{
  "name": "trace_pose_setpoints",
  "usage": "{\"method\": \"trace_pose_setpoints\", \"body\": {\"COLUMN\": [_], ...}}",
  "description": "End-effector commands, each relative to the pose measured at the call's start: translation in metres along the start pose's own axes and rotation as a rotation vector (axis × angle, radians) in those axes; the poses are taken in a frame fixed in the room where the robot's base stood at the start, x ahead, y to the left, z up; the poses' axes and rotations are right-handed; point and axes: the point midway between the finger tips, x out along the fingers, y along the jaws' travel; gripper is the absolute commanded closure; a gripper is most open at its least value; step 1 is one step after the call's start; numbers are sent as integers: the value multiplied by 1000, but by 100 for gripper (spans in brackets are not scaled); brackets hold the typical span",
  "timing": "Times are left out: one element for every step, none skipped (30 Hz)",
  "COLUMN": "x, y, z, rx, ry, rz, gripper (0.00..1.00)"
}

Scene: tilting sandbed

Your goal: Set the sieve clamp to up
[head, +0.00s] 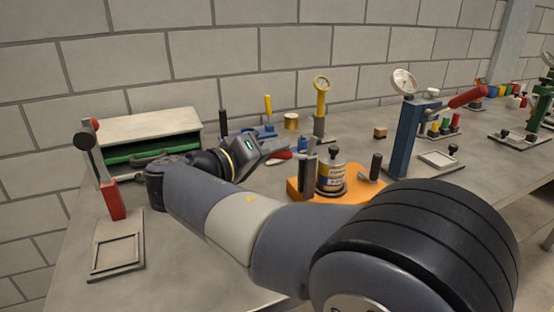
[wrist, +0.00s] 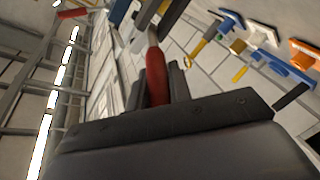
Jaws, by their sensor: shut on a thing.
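My gripper (head: 272,151) is at the middle of the bench in the head view, behind my forearm. In the wrist view my gripper (wrist: 160,82) is shut on a red handle (wrist: 156,76) with a pale metal rod leading from its far end. The red handle (head: 280,156) shows low beside the jaws in the head view, lying near level. I take it for the sieve clamp's handle, but cannot be sure. The clamp's base and pivot are mostly hidden by my gripper and arm.
A blue gauge post (head: 405,135) is farther right. A cabinet with a green drawer (head: 150,148) stands at left. A stand with a red block (head: 112,201) is at front left.

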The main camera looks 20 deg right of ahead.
Motion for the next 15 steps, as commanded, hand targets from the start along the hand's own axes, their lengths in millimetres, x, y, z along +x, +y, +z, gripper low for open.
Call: {"method": "trace_pose_setpoints", "body": {"x": [0, 0, -1, -1, -1, -1, -1, -1, -1, -1, -2, -2, -2, -2, -2], "y": [-6, -7, -7, -7, -8, -8, -8, -8, -8, -8, -8, -8, -8, -8, -8], "z": [4, 5, 5, 5, 5, 5, 5, 5, 5, 5, 5, 5, 5, 5, 5], "rx": [-11, -15, -20, -24, -27, -30, -32, -34, -36, -37, -38, -39, -40, -40, -41], "ry": [10, 17, 25, 29, 34, 39, 42, 45, 47, 49, 50, 52, 53, 53, 53], "rz": [15, 24, 34, 40, 47, 54, 58, 62, 66, 69, 71, 73, 74, 75, 76], "gripper": [100, 100, 100, 100, 100, 100, 100, 100, 100, 100, 100, 100, 100, 100, 100]}}
